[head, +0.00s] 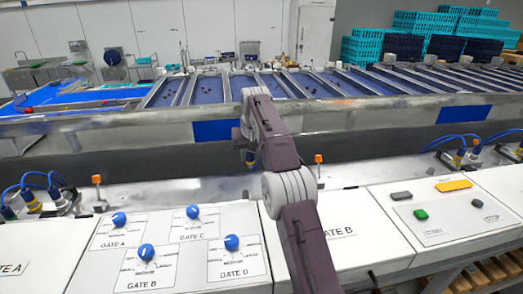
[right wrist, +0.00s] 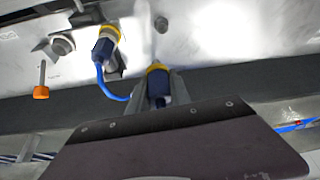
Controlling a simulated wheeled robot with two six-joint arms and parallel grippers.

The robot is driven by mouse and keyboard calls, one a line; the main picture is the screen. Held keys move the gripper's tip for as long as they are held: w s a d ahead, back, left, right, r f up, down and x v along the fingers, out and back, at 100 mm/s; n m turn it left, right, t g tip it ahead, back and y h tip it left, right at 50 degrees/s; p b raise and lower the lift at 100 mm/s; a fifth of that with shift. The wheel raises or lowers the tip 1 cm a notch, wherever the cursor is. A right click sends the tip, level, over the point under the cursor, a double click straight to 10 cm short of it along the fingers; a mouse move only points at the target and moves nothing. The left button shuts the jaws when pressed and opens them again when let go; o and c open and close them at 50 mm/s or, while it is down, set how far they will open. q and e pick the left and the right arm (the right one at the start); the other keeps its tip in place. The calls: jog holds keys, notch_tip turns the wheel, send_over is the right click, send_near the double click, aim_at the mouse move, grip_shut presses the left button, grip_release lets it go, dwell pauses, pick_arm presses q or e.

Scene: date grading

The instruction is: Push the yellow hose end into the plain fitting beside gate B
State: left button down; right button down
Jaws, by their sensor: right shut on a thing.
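My right gripper (head: 246,152) reaches over the metal ledge behind the GATE B panel. In the right wrist view its fingers (right wrist: 158,92) are shut on a dark blue hose end with a yellow collar (right wrist: 157,69). The yellow end points toward the bare metal surface. A plain grey fitting (right wrist: 62,44) is at the upper left of that view, apart from the held hose end. A second blue and yellow hose end (right wrist: 104,45) sits between them, in a fitting. In the head view my arm hides this fitting area. My left gripper is not in view.
An orange-tipped lever (right wrist: 41,91) stands near the plain fitting. A bolt head (right wrist: 161,25) is on the metal above the held end. The GATE B panel (head: 372,228) and a panel with blue knobs (head: 110,262) are in front. Sorting lanes (head: 210,88) lie behind.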

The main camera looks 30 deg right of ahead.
jog(key=shift+w+a+f, duration=0.25)
jog(key=shift+a+f, duration=0.55)
jog(key=shift+a, duration=0.25)
jog(key=shift+f, duration=2.9)
jog(key=shift+r, duration=0.1)
